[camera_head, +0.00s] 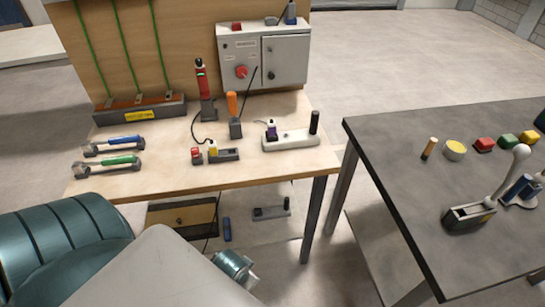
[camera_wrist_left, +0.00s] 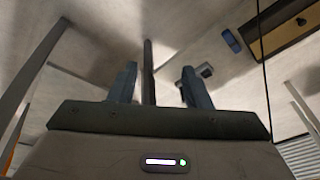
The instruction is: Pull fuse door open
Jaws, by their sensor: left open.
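A light grey cabinet (camera_head: 240,52) is mounted on the wooden back panel of the bench. Its right half is a grey door (camera_head: 290,58), which I take to be the fuse door, with a small dark knob (camera_head: 271,75) at its left edge; it looks shut. A red round switch (camera_head: 241,72) is on the left half. My left gripper (camera_wrist_left: 158,88) shows in the left wrist view, its two fingers apart and empty, with floor beyond them. It is not visible in the head view, so its distance from the door cannot be told. My right gripper is not in view.
The wooden bench (camera_head: 190,175) holds a red-and-black tool in a stand (camera_head: 203,85), an orange-handled tool (camera_head: 233,105), a pale block (camera_head: 290,140) and wrenches (camera_head: 112,145). A dark table (camera_head: 400,170) stands to the right. Bench legs and floor items are below.

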